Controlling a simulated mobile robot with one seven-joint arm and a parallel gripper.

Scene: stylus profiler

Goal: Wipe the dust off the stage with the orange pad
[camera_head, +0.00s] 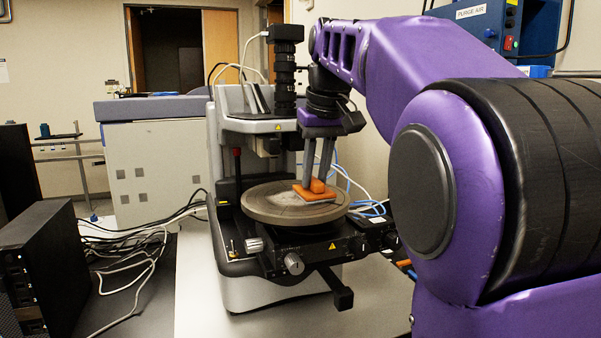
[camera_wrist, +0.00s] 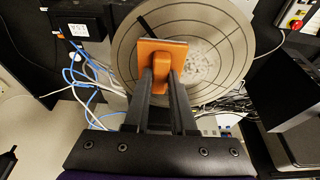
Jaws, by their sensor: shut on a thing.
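The orange pad (camera_head: 315,192) is in my gripper, over the right part of the round stage (camera_head: 262,205). My gripper (camera_head: 318,183) is shut on the pad's raised handle, its fingers pointing down. The wrist view shows the pad (camera_wrist: 174,47) between the fingertips of my gripper (camera_wrist: 161,72), over the stage (camera_wrist: 125,60). A pale patch of dust (camera_wrist: 203,62) lies on the stage to the right of the pad in that view. The pad is at the stage surface or very close to it; I cannot tell whether it touches.
The profiler's column and camera tube (camera_head: 285,75) rise behind the stage. Knobs (camera_head: 293,263) and a black lever (camera_head: 340,292) stick out at its front. Blue and white cables (camera_head: 365,207) lie to the right. A black computer case (camera_head: 38,270) stands at the left.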

